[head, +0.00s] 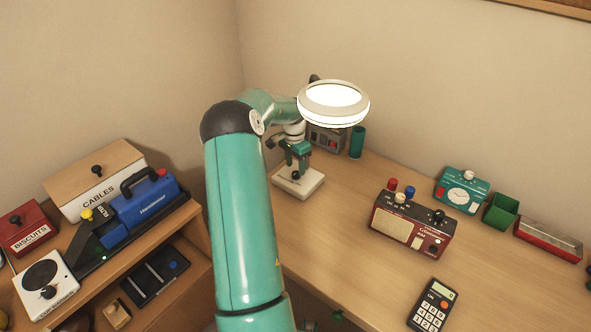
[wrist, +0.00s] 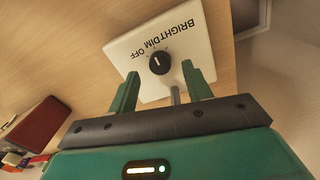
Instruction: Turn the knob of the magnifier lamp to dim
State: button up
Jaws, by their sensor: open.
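The magnifier lamp's white ring head (head: 333,103) glows brightly in the head view. Its white square base (head: 311,183) stands on the desk, and it also shows in the wrist view (wrist: 195,45). A black round knob (wrist: 160,63) with a white mark sits on the base, beside the words BRIGHT, DIM and OFF, which appear upside down. I cannot tell exactly which word the mark faces. My gripper (wrist: 160,68) is open above the base, one finger on each side of the knob; contact is not clear. It also shows in the head view (head: 296,165). A grey post stands between the fingers.
A red radio (head: 410,226), calculator (head: 432,304), teal timer (head: 461,190), green bin (head: 501,211) and red tray (head: 548,241) are on the right. A teal cylinder (head: 357,142) stands behind the lamp. The desk between base and radio is clear. A crowded shelf lies left.

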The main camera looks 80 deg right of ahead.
aim_at(294, 172)
notch_tip(294, 172, up, 11)
jog(key=shift+w+d, duration=0.15)
jog(key=shift+w, duration=0.05)
dwell(0.6)
